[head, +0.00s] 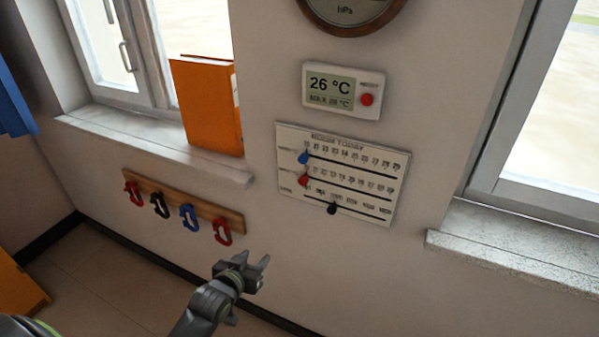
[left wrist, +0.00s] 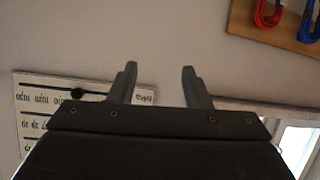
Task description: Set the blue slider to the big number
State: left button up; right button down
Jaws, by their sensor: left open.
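The white slider board (head: 345,208) hangs on the wall with three slotted rows. The blue slider (head: 304,157) is near the left end of the top row, under small numbers I cannot read surely. A white display (head: 343,90) above shows a big "26 °C", with a smaller line below it. My left gripper (head: 254,259) is open and empty, below and left of the board, apart from it. In the left wrist view its two fingers (left wrist: 158,85) are spread, and part of the board (left wrist: 35,90) shows upside down. The right gripper is not in view.
A red slider (head: 303,180) and a black slider (head: 332,208) sit on the lower rows. A wooden rail (head: 150,190) with red, black and blue hooks is at left. An orange binder (head: 208,105) stands on the left sill. A stone sill (head: 510,245) juts out at right.

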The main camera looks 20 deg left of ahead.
pick_arm(q)
notch_tip(320, 180, up, 11)
jog(key=d+t+h, duration=0.1)
jog(key=d+t, duration=0.1)
jog(key=t+h, duration=0.1)
jog(key=t, duration=0.2)
send_near(302, 161)
jog(key=shift+m, duration=0.4)
jog(key=w+p, duration=0.1)
jog(key=w, duration=0.3)
jog(key=w+p, duration=0.1)
jog(key=w, duration=0.4)
jog(key=shift+d+r+p, duration=0.15)
jog(key=shift+r+p, duration=0.05)
jog(key=shift+p, duration=0.15)
grip_shut()
